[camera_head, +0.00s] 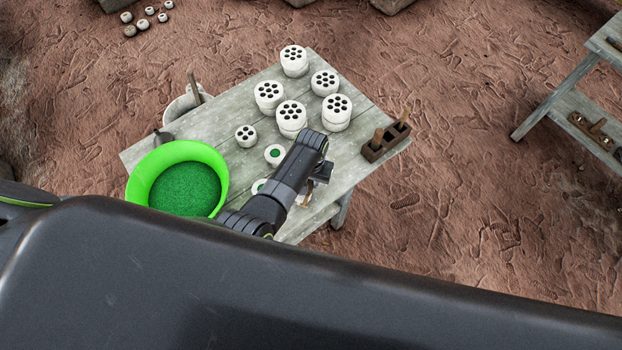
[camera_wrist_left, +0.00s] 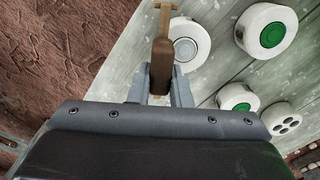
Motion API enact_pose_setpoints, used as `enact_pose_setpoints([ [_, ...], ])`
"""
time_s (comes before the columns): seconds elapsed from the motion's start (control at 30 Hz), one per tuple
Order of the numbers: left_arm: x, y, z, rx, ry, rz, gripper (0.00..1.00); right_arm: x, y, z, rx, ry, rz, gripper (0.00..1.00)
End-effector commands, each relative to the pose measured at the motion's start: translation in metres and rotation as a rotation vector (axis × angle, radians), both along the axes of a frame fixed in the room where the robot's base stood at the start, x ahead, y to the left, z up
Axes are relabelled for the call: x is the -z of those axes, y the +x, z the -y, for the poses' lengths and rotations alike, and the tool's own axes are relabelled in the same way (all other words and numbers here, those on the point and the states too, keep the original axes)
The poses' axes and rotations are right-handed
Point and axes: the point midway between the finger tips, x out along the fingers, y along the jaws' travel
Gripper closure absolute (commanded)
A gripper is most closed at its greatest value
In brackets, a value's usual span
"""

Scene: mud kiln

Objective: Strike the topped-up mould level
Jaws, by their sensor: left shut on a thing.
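My left gripper (camera_head: 318,172) is above the front right part of the table, and its fingers hide part of what lies below. In the left wrist view the gripper (camera_wrist_left: 158,92) is shut on a brown wooden tool (camera_wrist_left: 161,62) with a pale crosspiece at its far end. A round white mould (camera_wrist_left: 188,44) with a pale grey centre lies just right of the tool; I cannot tell whether they touch. White moulds with green centres (camera_wrist_left: 271,34) and (camera_wrist_left: 238,97) lie further right. One green-centred mould also shows in the head view (camera_head: 275,154). My right gripper is not in view.
A bright green basin (camera_head: 150,172) of green grains stands at the table's left. Several white pieces with dark holes (camera_head: 294,60) stand on the grey plank table (camera_head: 215,122). A brown wooden rack (camera_head: 372,153) sits at the right edge. A shelf (camera_head: 562,92) stands further right.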

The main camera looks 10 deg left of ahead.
Motion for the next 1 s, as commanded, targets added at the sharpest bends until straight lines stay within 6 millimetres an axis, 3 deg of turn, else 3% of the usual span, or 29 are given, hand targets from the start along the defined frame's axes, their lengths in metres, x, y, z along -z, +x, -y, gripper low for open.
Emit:
enact_pose_setpoints([
  [0.1, -0.014, 0.000, 0.000, 0.000, 0.000, 0.000, 0.99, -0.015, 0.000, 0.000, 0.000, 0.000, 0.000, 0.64],
  [0.4, -0.036, 0.000, 0.000, 0.000, 0.000, 0.001, 0.99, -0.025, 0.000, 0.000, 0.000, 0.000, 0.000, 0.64],
  [0.7, -0.053, 0.000, 0.000, 0.000, 0.000, 0.002, 0.99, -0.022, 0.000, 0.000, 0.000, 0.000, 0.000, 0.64],
  [1.0, -0.055, 0.000, 0.000, 0.000, 0.000, -0.001, 0.99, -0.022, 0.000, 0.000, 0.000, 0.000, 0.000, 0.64],
])
